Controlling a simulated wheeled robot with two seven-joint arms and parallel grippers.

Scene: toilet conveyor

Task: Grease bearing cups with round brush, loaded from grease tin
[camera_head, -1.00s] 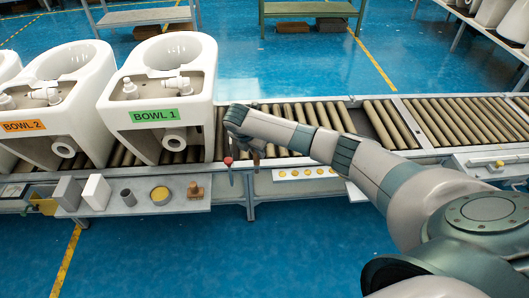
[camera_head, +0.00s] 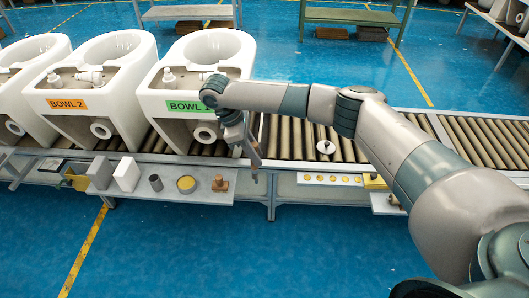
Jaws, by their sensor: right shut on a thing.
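My right gripper (camera_head: 247,150) reaches down at the front edge of the conveyor, just right of BOWL 1. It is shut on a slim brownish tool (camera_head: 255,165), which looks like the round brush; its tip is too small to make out. The yellow-topped round tin (camera_head: 186,183), which looks like the grease tin, stands on the front shelf, left of and below the gripper. Several small yellow cups (camera_head: 332,179), which look like the bearing cups, sit in a row on the shelf to the right. My left gripper is out of view.
BOWL 1 (camera_head: 230,50) and BOWL 2 (camera_head: 115,55) stand on the roller conveyor (camera_head: 285,135).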

